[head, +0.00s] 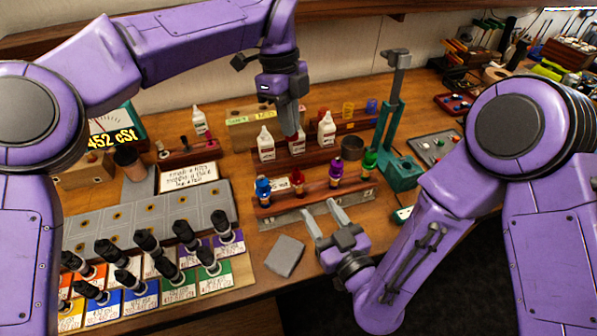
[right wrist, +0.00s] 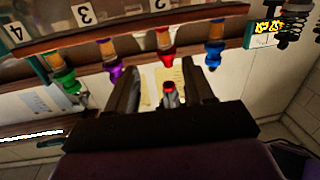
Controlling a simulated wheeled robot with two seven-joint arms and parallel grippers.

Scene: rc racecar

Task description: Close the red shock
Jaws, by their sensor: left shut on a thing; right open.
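The red shock (head: 298,184) stands in the wooden rack, second from the left, between the blue shock (head: 263,190) and the purple shock (head: 336,170). Its top is too small to read as open or closed. In the right wrist view the red shock (right wrist: 165,42) hangs beyond the finger gap. My left gripper (head: 291,130) is shut at the middle white bottle (head: 297,145), behind the rack; its fingertips hide the bottle's top. My right gripper (head: 322,212) is open and apart from the shocks, in front of the rack. A small red-topped object (right wrist: 170,92) shows between its fingers.
The green shock (head: 370,160) is at the rack's right end. White bottles (head: 265,144) and (head: 327,130) flank the middle one. A teal press (head: 398,172) stands right of the rack. A grey cloth (head: 285,256) lies in front.

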